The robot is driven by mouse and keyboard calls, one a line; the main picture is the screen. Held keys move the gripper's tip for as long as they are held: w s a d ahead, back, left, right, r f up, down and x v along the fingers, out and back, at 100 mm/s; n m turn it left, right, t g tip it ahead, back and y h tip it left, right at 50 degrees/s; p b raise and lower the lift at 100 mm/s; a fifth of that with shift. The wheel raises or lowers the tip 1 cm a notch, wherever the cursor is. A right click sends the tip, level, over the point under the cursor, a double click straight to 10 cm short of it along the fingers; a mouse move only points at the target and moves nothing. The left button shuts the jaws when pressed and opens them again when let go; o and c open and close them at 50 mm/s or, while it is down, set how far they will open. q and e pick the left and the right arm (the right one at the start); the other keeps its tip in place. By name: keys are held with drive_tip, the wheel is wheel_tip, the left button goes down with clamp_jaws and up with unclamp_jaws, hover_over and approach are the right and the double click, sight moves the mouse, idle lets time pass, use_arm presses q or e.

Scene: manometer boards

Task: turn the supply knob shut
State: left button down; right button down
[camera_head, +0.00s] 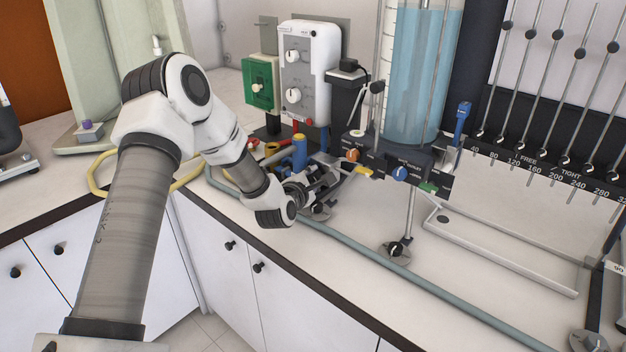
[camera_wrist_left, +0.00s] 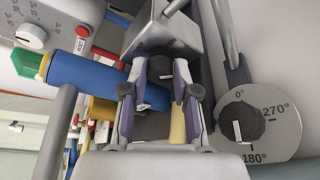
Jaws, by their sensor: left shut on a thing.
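My left gripper (camera_head: 330,180) reaches in from the left to the fittings under the front of the apparatus. In the left wrist view my left gripper (camera_wrist_left: 160,75) has its two fingers closed in on either side of a dark round knob (camera_wrist_left: 159,66), the supply knob as far as I can tell; no label on it is readable. The knob sits on a grey metal block (camera_wrist_left: 165,32). In the head view the gripper hides this knob.
A dial plate (camera_wrist_left: 258,122) marked in degrees is right of the fingers. A blue cylinder (camera_wrist_left: 90,82) is on their left. A blue-water cylinder (camera_head: 415,75), an orange knob (camera_head: 352,155) and a blue knob (camera_head: 400,173) are close by. A grey hose (camera_head: 370,255) runs along the bench's front.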

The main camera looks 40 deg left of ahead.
use_arm(q)
drive_tip(key=m+b, duration=0.1)
drive_tip(key=b, duration=0.1)
drive_tip(key=m+t+y+b, duration=0.1)
drive_tip(key=m+b, duration=0.1)
drive_tip(key=b, duration=0.1)
drive_tip(key=shift+f, duration=0.35)
drive_tip(key=shift+r+m+t+y+b, duration=0.1)
drive_tip(key=shift+m+t+y+b, duration=0.25)
drive_tip(key=shift+m+b, duration=0.5)
drive_tip(key=shift+r+m+t+b, duration=0.1)
drive_tip(key=shift+m+t+b, duration=0.15)
drive_tip(key=shift+m+b, duration=0.1)
drive_tip(key=shift+r, duration=0.1)
drive_tip(key=c, duration=1.2)
unclamp_jaws()
drive_tip(key=shift+w, duration=0.1)
drive_tip(key=shift+o, duration=0.2)
drive_tip(key=shift+f, duration=0.2)
drive_tip(key=v, duration=1.2)
drive_tip(key=shift+r, duration=0.1)
